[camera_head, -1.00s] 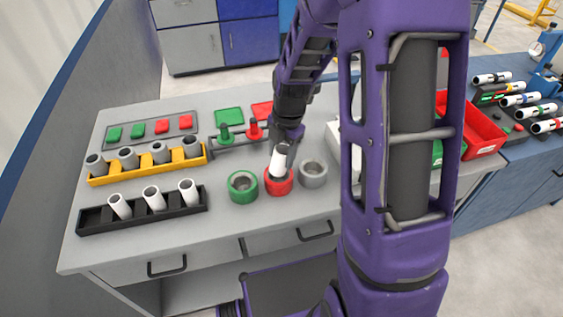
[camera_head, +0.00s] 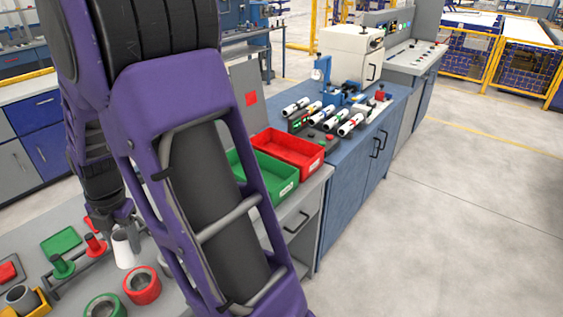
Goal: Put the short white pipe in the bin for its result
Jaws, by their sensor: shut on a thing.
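A short white pipe (camera_head: 122,249) hangs upright below my gripper (camera_head: 116,222) at the lower left. My gripper is shut on its upper end. The pipe's lower end shows clear of the red ring holder (camera_head: 141,286), whose opening looks empty. A green bin (camera_head: 264,176) and a red bin (camera_head: 290,150) stand side by side at the bench's right end, to the right of my gripper. Both look empty where their insides show. My purple arm stands between the pipe and the bins in the picture.
A green ring holder (camera_head: 104,307) is left of the red one. Green (camera_head: 62,264) and red (camera_head: 95,244) posts stand left of the pipe. A grey panel with a red square (camera_head: 251,98) rises behind the bins. Several banded pipes (camera_head: 350,124) lie beyond them.

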